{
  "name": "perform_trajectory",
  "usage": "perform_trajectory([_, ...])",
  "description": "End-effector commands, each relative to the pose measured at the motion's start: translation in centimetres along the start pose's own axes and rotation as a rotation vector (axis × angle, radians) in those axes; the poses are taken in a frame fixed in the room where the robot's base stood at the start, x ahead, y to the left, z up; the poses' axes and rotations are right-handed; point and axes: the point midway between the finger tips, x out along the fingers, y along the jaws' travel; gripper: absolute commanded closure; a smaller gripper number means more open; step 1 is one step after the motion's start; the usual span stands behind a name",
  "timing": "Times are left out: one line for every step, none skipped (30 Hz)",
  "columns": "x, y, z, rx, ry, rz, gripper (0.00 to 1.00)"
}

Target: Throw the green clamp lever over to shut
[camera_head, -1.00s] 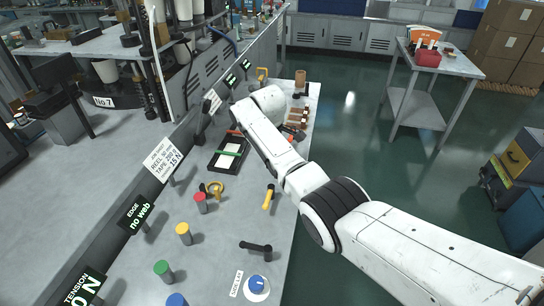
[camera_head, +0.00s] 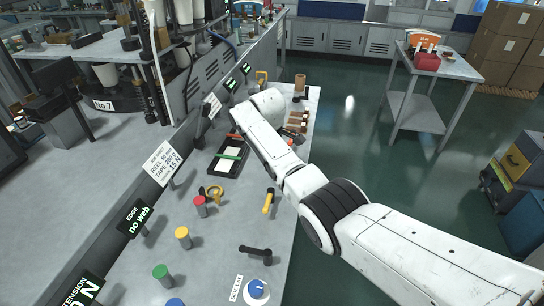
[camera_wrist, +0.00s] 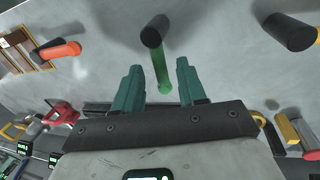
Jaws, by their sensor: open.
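In the wrist view the green clamp lever has a dark round hub (camera_wrist: 154,32) and a green handle (camera_wrist: 163,72) that points toward my gripper (camera_wrist: 157,65). My gripper's two teal fingers are open, one on each side of the green handle, with a gap showing on both sides. I cannot tell whether the fingers reach down to the handle's height. In the head view my arm hides the gripper and I cannot pick out the green clamp lever there.
In the wrist view an orange-handled lever (camera_wrist: 60,50) lies left and a black cylinder (camera_wrist: 288,32) right. In the head view a dark tray (camera_head: 213,169), a yellow-handled lever (camera_head: 267,201), a black lever (camera_head: 256,250) and a blue knob (camera_head: 257,289) are on the bench.

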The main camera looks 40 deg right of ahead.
Motion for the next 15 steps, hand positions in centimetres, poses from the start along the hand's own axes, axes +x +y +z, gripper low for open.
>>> perform_trajectory([0.0,0.0,0.0,0.0,0.0,0.0,0.59])
perform_trajectory([0.0,0.0,0.0,0.0,0.0,0.0,0.59])
perform_trajectory([0.0,0.0,0.0,-0.001,0.0,0.0,0.59])
perform_trajectory([-0.1,0.0,0.0,-0.001,0.0,0.0,0.59])
perform_trajectory([-0.1,0.0,0.0,-0.001,0.001,0.0,0.59])
perform_trajectory([-0.3,0.0,-0.1,-0.001,0.001,0.001,0.59])
perform_trajectory([-0.6,0.0,-0.1,-0.001,0.002,0.001,0.59])
perform_trajectory([-0.9,0.0,-0.1,-0.001,0.002,0.001,0.59])
perform_trajectory([-1.4,0.0,-0.1,-0.001,0.002,0.002,0.59])
perform_trajectory([-1.8,0.1,-0.1,-0.001,0.003,0.003,0.59])
perform_trajectory([-2.3,0.1,-0.1,-0.001,0.003,0.002,0.59])
perform_trajectory([-3.1,0.1,-0.1,-0.001,0.003,0.004,0.59])
perform_trajectory([-3.6,0.1,-0.1,-0.001,0.003,0.004,0.59])
perform_trajectory([-4.2,0.1,-0.1,-0.001,0.003,0.004,0.59])
perform_trajectory([-5.1,0.1,-0.1,-0.001,0.004,0.004,0.59])
